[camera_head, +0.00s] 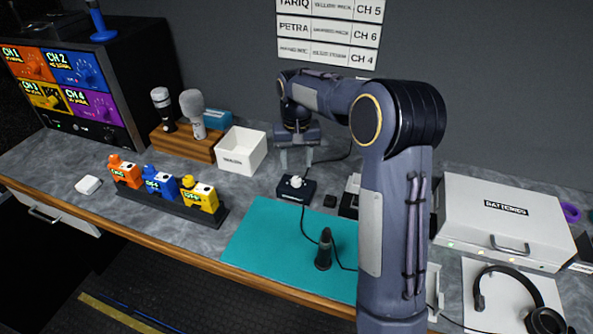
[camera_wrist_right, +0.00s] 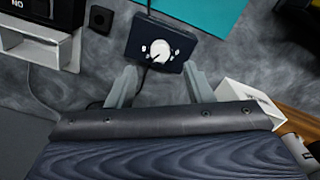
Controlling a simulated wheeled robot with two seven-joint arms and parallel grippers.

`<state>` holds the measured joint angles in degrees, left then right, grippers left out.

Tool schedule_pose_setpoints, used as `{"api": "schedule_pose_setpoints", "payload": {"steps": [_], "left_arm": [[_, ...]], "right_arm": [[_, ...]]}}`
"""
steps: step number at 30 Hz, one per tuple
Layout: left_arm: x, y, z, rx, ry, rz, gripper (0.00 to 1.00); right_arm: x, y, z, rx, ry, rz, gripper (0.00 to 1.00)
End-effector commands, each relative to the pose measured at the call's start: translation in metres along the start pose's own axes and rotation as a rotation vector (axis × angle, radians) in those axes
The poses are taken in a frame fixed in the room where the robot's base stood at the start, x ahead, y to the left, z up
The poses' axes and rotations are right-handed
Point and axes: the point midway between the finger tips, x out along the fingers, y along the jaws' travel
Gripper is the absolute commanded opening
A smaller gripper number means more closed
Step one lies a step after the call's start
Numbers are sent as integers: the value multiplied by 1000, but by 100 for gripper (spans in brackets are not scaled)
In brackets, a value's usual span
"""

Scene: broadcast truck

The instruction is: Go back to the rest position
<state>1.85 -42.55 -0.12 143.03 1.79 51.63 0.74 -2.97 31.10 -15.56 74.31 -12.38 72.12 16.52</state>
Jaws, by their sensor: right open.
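My right gripper (camera_head: 296,162) hangs at the end of my raised right arm, over the back part of the counter. Its two fingers are apart with nothing between them, which also shows in the right wrist view (camera_wrist_right: 158,76). A small dark box with a white knob (camera_head: 296,184) sits on the counter just in front of and below the fingers. In the right wrist view the knob box (camera_wrist_right: 140,42) lies just beyond the fingertips; I cannot tell whether they touch it. My left gripper is not in view.
A white bin (camera_head: 243,150) stands left of the gripper. A teal mat (camera_head: 262,232) carries an upright dark handheld object (camera_head: 324,250). Orange, blue and yellow packs stand in a dark rack (camera_head: 178,207). A batteries case (camera_head: 500,215) and headphones (camera_head: 540,318) are at right.

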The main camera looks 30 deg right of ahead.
Motion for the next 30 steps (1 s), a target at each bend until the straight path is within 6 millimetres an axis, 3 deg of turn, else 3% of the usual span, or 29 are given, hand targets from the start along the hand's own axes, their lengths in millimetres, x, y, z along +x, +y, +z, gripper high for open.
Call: {"api": "schedule_pose_setpoints", "payload": {"steps": [6, 23, 26, 30], "left_arm": [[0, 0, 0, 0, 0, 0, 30], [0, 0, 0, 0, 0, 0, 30], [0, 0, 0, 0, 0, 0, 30], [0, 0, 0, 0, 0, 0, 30]], "right_arm": [[-18, 0, 0, 0, 0, 0, 47], [-21, 1, 3, -1, 2, -9, 47], [-32, 6, 19, -10, 15, -51, 47], [-58, 14, 68, -42, 60, -162, 47]]}}
